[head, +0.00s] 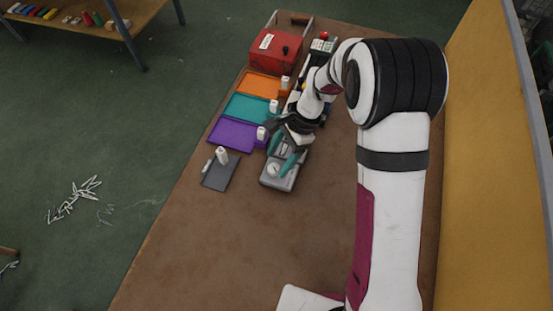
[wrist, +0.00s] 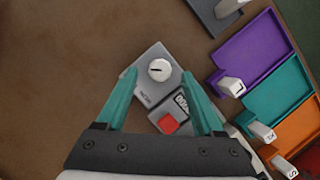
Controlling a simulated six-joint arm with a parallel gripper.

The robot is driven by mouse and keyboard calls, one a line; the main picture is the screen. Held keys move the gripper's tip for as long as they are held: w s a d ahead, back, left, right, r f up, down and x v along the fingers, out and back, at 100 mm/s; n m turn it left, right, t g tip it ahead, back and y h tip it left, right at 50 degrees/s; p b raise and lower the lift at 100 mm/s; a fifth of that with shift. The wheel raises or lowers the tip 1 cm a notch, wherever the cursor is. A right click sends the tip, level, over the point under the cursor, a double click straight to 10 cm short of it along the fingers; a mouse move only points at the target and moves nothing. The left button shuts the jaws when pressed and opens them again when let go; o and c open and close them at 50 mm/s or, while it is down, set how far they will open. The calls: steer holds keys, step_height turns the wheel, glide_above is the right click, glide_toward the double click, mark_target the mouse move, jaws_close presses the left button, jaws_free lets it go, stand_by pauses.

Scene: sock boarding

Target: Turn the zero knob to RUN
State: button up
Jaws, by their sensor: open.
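The zero knob (wrist: 159,70) is a round white knob with a dark pointer line, on a grey counter box (wrist: 150,55). In the wrist view the line lies roughly sideways, slightly tilted. The box, with a digit window (wrist: 181,103) and a red button (wrist: 169,124), also shows in the head view (head: 279,184). My gripper (wrist: 159,74) is open, with its teal fingers on either side of the knob and gaps between. In the head view my gripper (head: 283,158) is over the box; contact cannot be told.
Purple (head: 232,147), teal (head: 238,119) and orange (head: 252,92) trays with white tags stand left of the box. A dark grey tray (head: 218,180) lies nearer, and a red box (head: 276,50) stands at the back. The brown table is clear in front.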

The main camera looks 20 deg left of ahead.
mark_target(274, 169)
steer(key=shift+x, duration=1.25)
jaws_close()
